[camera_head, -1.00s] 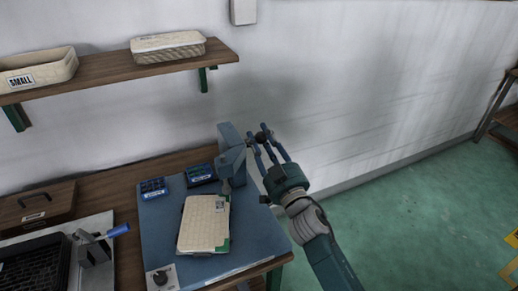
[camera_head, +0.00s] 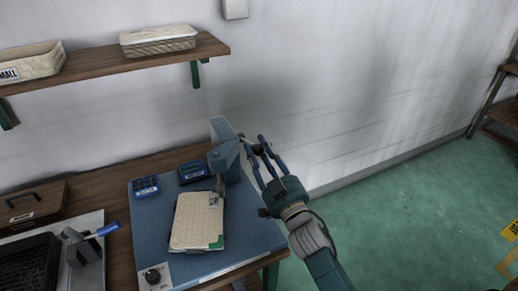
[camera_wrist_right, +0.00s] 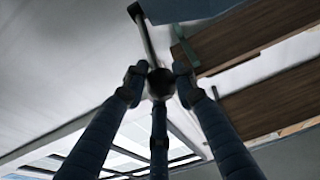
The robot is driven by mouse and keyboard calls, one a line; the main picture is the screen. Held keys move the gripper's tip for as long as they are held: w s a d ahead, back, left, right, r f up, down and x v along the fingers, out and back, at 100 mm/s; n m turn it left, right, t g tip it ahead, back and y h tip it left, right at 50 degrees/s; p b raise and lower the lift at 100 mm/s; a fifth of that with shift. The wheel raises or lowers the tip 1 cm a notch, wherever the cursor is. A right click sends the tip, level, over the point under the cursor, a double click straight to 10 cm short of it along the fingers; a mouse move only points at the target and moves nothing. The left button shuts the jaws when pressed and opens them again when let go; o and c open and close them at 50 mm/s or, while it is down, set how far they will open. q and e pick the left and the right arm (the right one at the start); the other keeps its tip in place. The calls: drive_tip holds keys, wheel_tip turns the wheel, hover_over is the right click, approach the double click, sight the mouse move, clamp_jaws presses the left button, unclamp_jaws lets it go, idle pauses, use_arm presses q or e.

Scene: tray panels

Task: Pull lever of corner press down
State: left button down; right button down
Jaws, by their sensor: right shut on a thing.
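The corner press (camera_head: 226,152) is a blue-grey upright block at the back right of the blue work mat (camera_head: 260,228). Its lever shows in the right wrist view as a metal rod (camera_wrist_right: 141,28) ending in a dark round knob (camera_wrist_right: 160,83). My right gripper (camera_head: 262,148) is to the right of the press head. Its fingers are closed around the knob, also seen in the right wrist view (camera_wrist_right: 158,88). A beige woven panel (camera_head: 197,221) with a green corner lies on the mat, its back edge near the press. My left gripper is not in view.
Two blue bins (camera_head: 146,187) (camera_head: 192,172) stand on the mat behind the panel. A knob box (camera_head: 156,277) is at the front left. A blue-handled clamp (camera_head: 88,243) stands farther left. A wall shelf (camera_head: 110,66) carries baskets. Floor right of the bench is clear.

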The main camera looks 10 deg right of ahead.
drive_tip(key=shift+a+f, duration=0.1)
drive_tip(key=shift+f, duration=0.05)
drive_tip(key=c, duration=1.4)
unclamp_jaws()
drive_tip(key=shift+s, duration=0.15)
drive_tip(key=v, duration=1.1)
drive_tip(key=shift+s, duration=0.35)
